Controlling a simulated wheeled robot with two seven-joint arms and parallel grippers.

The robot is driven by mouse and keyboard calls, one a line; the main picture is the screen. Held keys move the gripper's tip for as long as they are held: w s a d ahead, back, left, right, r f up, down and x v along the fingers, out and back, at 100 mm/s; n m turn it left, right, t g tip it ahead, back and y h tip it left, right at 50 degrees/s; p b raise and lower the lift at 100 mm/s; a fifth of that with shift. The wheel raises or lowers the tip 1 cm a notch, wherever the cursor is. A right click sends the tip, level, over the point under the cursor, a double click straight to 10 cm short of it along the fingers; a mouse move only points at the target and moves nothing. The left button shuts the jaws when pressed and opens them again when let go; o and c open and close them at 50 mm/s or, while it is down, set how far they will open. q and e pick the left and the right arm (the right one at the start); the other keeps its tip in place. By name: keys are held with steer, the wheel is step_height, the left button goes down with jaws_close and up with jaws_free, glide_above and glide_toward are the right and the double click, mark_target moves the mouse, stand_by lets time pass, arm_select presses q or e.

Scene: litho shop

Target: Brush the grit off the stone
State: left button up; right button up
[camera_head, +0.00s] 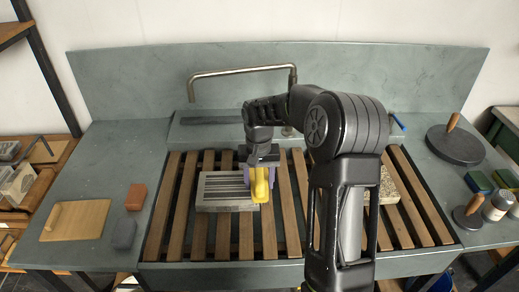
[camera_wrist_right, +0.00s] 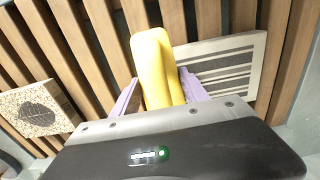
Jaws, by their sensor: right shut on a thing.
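A light slab with dark parallel stripes (camera_head: 212,190) lies flat on the wooden slats; it also shows in the wrist view (camera_wrist_right: 238,62). A speckled stone block (camera_head: 388,187) lies on the slats to the right, partly behind my arm. In the wrist view the speckled stone (camera_wrist_right: 38,108) has a dark round patch on its top. My right gripper (camera_head: 258,176) is shut on a yellow-handled tool (camera_wrist_right: 155,65), at the striped slab's right end. The tool's working end is hidden, so I cannot tell whether it touches the slab. My left gripper is not in view.
The slatted sink top (camera_head: 172,215) has a bent tap pipe (camera_head: 240,71) behind it. A wooden board (camera_head: 75,221), a red-brown block (camera_head: 136,197) and a grey block (camera_head: 123,234) lie on the left counter. A dark disc with a wooden handle (camera_head: 455,147) and small containers stand at right.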

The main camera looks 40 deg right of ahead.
mark_target(260, 171)
step_height(260, 171, up, 3)
steer(key=shift+d+f+p, duration=0.15)
steer(key=shift+p, duration=0.6)
steer(key=shift+r+p, duration=0.65)
steer(key=shift+r, duration=0.35)
steer(key=shift+s, duration=0.1)
